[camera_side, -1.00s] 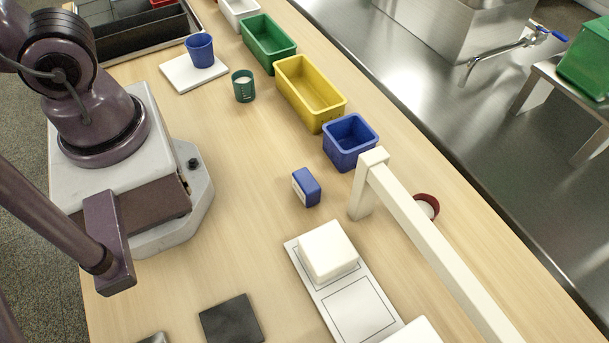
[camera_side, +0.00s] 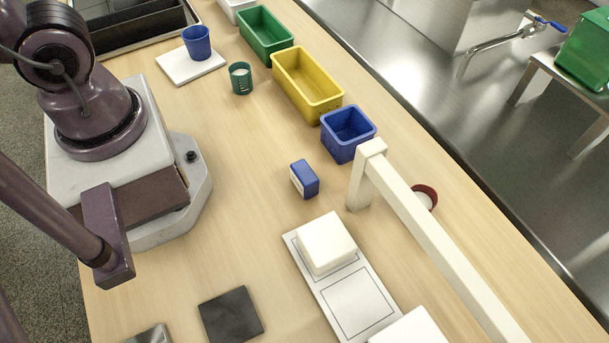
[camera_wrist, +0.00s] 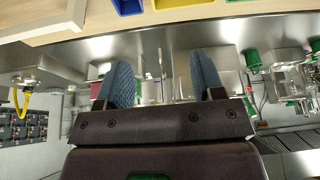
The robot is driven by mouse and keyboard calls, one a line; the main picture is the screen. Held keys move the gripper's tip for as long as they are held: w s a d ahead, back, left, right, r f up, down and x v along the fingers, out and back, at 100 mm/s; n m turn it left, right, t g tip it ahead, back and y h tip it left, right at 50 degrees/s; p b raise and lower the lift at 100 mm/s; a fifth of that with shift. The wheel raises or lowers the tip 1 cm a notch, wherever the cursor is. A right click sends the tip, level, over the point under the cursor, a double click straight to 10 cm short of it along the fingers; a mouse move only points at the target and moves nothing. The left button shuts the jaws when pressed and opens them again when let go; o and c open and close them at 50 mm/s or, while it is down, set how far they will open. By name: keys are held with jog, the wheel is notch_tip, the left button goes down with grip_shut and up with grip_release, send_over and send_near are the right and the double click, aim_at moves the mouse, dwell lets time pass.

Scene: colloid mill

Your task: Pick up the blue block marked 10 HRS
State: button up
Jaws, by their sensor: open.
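A small blue block (camera_side: 307,180) with a white label on its left face stands on the wooden table, near the middle of the side view. The lettering is too small to read. My gripper (camera_wrist: 164,83) shows in the wrist view with its two blue fingers apart and nothing between them. The wrist view looks out past the table edge toward the room, and the block is not seen there. The gripper is outside the side view, so its distance from the block cannot be told.
A blue bin (camera_side: 348,151), a yellow bin (camera_side: 329,110) and a green bin (camera_side: 282,58) line the far edge. A cream post and beam (camera_side: 430,235) stands right of the block. A white board (camera_side: 340,315) bears a white block (camera_side: 326,240). Table left of the block is clear.

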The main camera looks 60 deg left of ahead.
jog(key=w+a+f+n+g+h, duration=0.25)
jog(key=f+n+g, duration=0.3)
jog(key=f, duration=0.65)
jog(key=n+h, duration=1.1)
send_near(298, 163)
jog(key=s+a, duration=0.1)
jog(key=s, duration=0.1)
jog(key=s+a, duration=0.1)
jog(key=shift+s+a+r, duration=0.25)
jog(key=shift+s+a, duration=0.05)
jog(key=shift+w+d+r+n+t, duration=0.1)
jog(key=shift+w+d+n+t, duration=0.1)
jog(key=shift+w+n+t, duration=0.65)
jog(key=shift+g, duration=0.3)
jog(key=x, duration=0.6)
jog(key=shift+w+d, duration=0.3)
jog(key=shift+m, duration=0.3)
jog(key=shift+w+x, duration=0.15)
jog(key=shift+x, duration=1.35)
jog(key=shift+w+x, duration=0.1)
jog(key=shift+x, duration=1.4)
jog(key=shift+a, duration=0.1)
jog(key=c, duration=1)
